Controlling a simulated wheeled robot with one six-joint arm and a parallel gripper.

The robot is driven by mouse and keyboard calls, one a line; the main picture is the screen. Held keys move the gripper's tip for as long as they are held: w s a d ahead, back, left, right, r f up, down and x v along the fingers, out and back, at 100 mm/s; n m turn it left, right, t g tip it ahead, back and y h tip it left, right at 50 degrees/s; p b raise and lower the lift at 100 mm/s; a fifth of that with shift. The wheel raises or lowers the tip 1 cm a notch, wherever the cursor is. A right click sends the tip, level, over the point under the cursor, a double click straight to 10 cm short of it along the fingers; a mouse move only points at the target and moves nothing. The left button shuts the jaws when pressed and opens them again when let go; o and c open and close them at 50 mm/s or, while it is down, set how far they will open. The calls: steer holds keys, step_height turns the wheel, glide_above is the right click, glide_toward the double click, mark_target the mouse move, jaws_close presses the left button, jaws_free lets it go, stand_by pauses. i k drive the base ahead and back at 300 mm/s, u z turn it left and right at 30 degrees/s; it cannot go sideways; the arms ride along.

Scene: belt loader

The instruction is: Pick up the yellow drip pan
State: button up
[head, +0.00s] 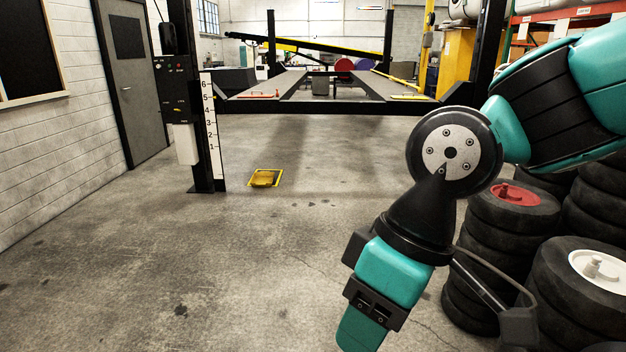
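The yellow drip pan (265,178) lies flat on the concrete floor, left of the picture's middle and just right of the foot of a black post. It looks small and shallow, with a bright yellow outline around a darker yellow middle; details are too small to tell. My arm hangs down on the right side of the picture, well apart from the pan and much nearer to me.
A black lift post (203,110) with a control box and height scale stands left of the pan. Stacked tires (504,222) stand at the right beside my arm. A two-runway lift (262,88) spans the back. The floor (235,265) between me and the pan is clear.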

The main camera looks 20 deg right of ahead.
mark_target(262, 179)
steer(key=z, duration=0.4)
steer(key=i, duration=4.85)
steer(key=u, duration=0.25)
steer(key=i, duration=2.55)
steer(key=u, duration=0.15)
